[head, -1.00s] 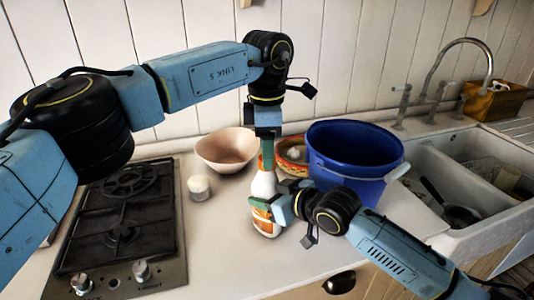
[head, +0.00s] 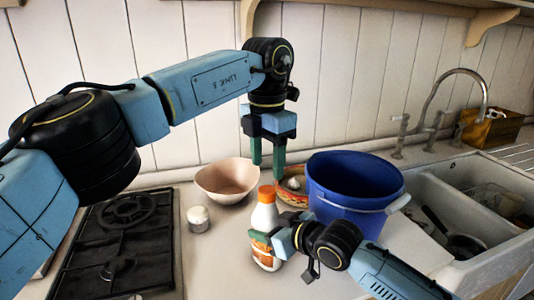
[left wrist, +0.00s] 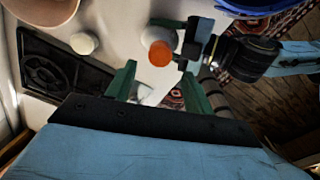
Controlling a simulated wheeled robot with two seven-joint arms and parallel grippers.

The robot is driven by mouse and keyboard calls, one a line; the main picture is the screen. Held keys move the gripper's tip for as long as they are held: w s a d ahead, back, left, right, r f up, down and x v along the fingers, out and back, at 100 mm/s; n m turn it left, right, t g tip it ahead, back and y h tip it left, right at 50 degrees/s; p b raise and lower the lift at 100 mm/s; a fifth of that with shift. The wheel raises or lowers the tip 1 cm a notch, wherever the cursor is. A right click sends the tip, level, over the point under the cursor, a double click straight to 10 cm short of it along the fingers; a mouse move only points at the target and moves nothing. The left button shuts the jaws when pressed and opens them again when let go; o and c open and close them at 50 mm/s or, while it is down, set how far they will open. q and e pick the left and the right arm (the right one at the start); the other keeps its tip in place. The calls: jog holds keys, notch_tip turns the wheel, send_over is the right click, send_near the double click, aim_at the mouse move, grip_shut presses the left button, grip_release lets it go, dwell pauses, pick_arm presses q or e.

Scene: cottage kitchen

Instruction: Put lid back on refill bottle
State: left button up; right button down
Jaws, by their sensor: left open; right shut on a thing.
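The refill bottle (head: 264,218) is white with an orange label and stands upright on the counter. Its orange lid (head: 266,193) sits on top of the neck; from these views I cannot tell whether it is fully seated. My right gripper (head: 262,238) is shut on the bottle's lower body. My left gripper (head: 267,160) is open and empty, pointing down just above the lid. In the left wrist view the orange lid (left wrist: 160,53) shows beyond the open fingers of my left gripper (left wrist: 158,90).
A blue bucket (head: 352,200) stands close on the right, with a patterned dish (head: 291,184) beside it. A pinkish bowl (head: 227,181) and a small white-lidded jar (head: 198,219) are on the left, near the black hob (head: 118,240). The sink (head: 440,220) is at the right.

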aim_at(267, 190)
pick_arm(q)
jog(key=n, duration=0.2)
jog(key=r+n, duration=0.1)
jog(key=n, duration=0.1)
jog(key=shift+r+n, duration=0.2)
jog(key=shift+n, duration=0.2)
jog(key=shift+f, duration=4.05)
jog(key=c, duration=1)
jog(key=o, duration=1.2)
jog(key=shift+c, duration=0.2)
jog(key=shift+r, duration=0.1)
notch_tip(267, 190, up, 12)
